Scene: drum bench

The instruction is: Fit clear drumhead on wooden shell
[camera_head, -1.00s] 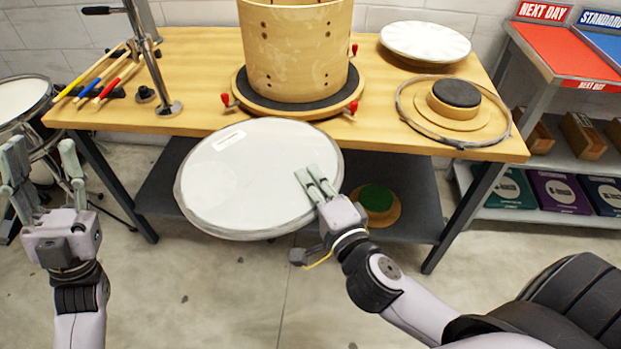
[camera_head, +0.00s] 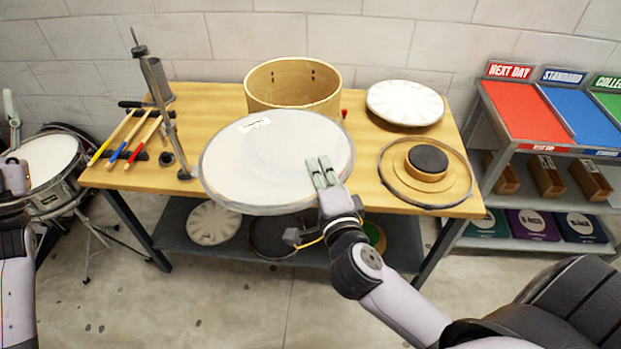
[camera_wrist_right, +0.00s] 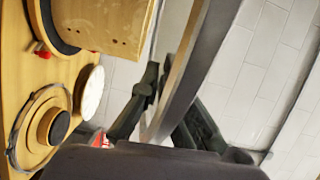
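The drumhead (camera_head: 265,160), a large pale disc with a small label near its far edge, is held by my right gripper (camera_head: 322,172) at its right edge. In the right wrist view the disc's rim (camera_wrist_right: 185,75) shows edge-on between the two dark fingers (camera_wrist_right: 165,108). The wooden shell (camera_head: 293,84), a pale open-topped cylinder, stands on the bench behind the drumhead, which hides its lower front. The shell also shows in the right wrist view (camera_wrist_right: 108,22). My left gripper (camera_head: 14,150) is partly in view at the left edge, away from both.
The bench (camera_head: 225,97) holds a metal stand (camera_head: 168,110), several coloured sticks (camera_head: 130,138), a white disc (camera_head: 405,103) and a hoop (camera_head: 384,178) around a round block (camera_head: 427,162). A snare drum (camera_head: 50,165) stands left. A shelf unit (camera_head: 463,205) stands right.

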